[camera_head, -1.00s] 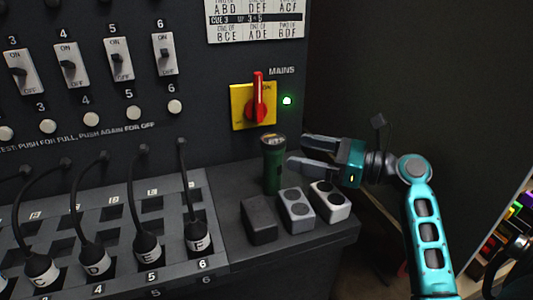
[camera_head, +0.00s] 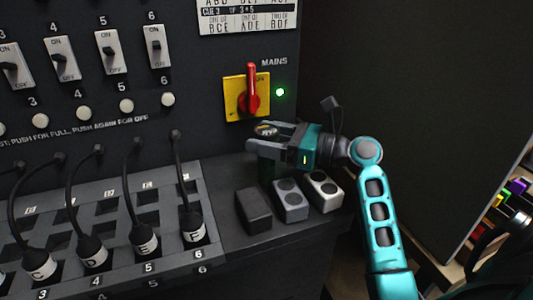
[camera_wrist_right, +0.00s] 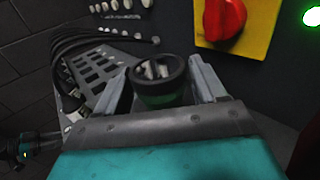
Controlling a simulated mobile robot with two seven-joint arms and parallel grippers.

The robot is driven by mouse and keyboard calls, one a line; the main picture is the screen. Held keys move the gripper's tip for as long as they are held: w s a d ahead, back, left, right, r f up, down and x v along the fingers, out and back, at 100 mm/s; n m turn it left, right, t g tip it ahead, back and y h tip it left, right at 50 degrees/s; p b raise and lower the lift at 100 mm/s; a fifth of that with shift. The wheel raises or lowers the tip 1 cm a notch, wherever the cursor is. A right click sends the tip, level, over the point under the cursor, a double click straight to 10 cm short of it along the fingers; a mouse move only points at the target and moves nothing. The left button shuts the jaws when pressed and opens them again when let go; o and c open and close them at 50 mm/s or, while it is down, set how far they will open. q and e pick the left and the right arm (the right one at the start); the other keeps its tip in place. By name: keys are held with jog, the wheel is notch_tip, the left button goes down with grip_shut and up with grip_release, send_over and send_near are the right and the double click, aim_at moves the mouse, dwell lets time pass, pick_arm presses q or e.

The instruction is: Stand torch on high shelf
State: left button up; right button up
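The green torch (camera_head: 266,170) stands upright on the dark ledge, partly hidden behind my right gripper. Its round dark-rimmed head (camera_wrist_right: 158,80) shows from above in the right wrist view. My right gripper (camera_head: 268,139) is level, just below the torch's head, with one finger on each side of it. The fingers look spread, and I see no clear grip on the torch. A small teal and dark part with a green light, apparently my left gripper (camera_wrist_right: 28,148), shows at the left edge of the wrist view; its fingers are unclear. I see no high shelf.
Three small blocks stand in front of the torch: black (camera_head: 254,211), grey (camera_head: 290,200) and white (camera_head: 323,191). A red mains switch (camera_head: 250,92) is on the panel behind. Black plugged cables (camera_head: 192,219) are to the left. A dark upright panel (camera_head: 430,110) fills the right.

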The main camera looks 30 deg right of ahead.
jog(key=c, duration=1)
jog(key=shift+c, duration=0.2)
jog(key=shift+r, duration=0.5)
notch_tip(320, 180, up, 19)
jog(key=p, duration=0.1)
jog(key=shift+s, duration=0.1)
